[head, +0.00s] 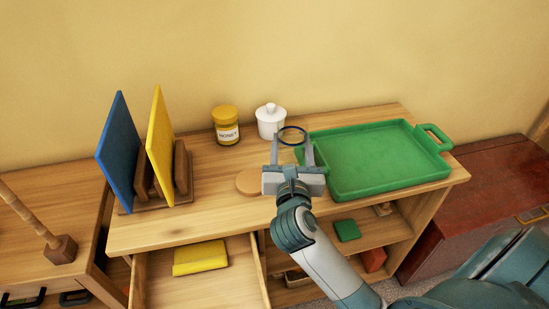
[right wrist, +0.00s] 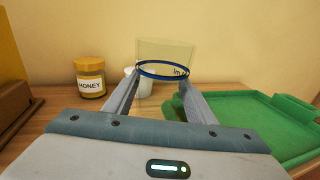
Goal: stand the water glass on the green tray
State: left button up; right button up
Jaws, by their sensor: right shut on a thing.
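The water glass is a clear tumbler with a dark blue band (head: 292,129); it also shows in the right wrist view (right wrist: 163,69). My right gripper (head: 293,150) is shut on the glass, with one finger on each side of it. The glass looks upright, in front of the white jar and near the tray's left edge. I cannot tell whether its base touches the table. The green tray (head: 385,160) lies on the table to the right of the gripper, and its floor is empty. My left gripper is not in view.
A honey jar (head: 227,134) and a white lidded jar (head: 270,122) stand behind and left. A round wooden coaster (head: 249,183) lies left of the gripper. Blue and yellow boards (head: 160,145) stand in a rack at left. A drawer holding a yellow item (head: 200,258) is open below.

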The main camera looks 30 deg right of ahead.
jog(key=w+f, duration=0.1)
jog(key=w, duration=0.1)
jog(key=w+a+f, duration=0.1)
jog(key=w, duration=0.1)
jog(key=w+f, duration=0.1)
jog(key=w, duration=0.1)
jog(key=shift+a+f, duration=0.25)
jog(key=shift+f, duration=0.05)
jog(key=shift+s, duration=0.1)
jog(key=shift+f, duration=2)
jog(key=shift+f, duration=0.15)
jog(key=o, duration=1)
jog(key=v, duration=1.2)
